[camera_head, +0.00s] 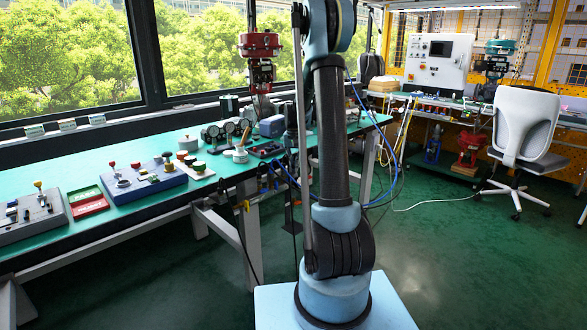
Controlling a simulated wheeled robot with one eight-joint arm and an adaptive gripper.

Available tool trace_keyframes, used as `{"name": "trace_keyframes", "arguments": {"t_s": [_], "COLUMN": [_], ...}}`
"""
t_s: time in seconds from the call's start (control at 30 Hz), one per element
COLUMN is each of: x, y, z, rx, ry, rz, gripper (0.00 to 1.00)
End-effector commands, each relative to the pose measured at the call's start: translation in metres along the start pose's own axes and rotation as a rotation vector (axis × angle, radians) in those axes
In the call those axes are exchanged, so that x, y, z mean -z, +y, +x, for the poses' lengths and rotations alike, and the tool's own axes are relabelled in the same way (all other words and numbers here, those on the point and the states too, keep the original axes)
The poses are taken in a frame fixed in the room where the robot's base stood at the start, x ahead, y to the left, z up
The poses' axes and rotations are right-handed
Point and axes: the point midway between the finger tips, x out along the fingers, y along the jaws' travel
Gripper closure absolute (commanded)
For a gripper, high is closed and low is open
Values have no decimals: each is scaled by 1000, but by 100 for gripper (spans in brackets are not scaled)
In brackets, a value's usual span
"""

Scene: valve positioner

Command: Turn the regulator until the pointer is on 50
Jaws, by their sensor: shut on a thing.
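My gripper is not in view; my arm rises through the middle and leaves the top of the picture. On the green bench stands a group of dark round gauge-like parts (212,134). A red valve actuator (259,45) stands upright behind them by the window. I cannot tell which part is the regulator. No pointer or scale can be read at this size. My arm hides part of the bench's right end.
The long green bench (122,219) runs along the window. A white chair (525,125) stands at right. The green floor between is mostly clear.

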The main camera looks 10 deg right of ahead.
Motion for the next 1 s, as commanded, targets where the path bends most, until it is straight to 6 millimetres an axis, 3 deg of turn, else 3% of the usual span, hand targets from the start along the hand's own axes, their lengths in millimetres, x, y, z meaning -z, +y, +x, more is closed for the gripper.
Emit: {"name": "trace_keyframes", "arguments": {"t_s": [0.3, 0.73, 0.77, 0.83, 1.0], "x": [0, 0, 0, 0, 0], "y": [-1, -2, -2, -2, -1], "z": [0, 0, 0, 0, 0], "rx": [2, 3, 3, 3, 2], "ry": [0, 0, 0, 0, 0], "rz": [95, 104, 104, 104, 104], "gripper": [100, 100, 86, 72, 72]}}
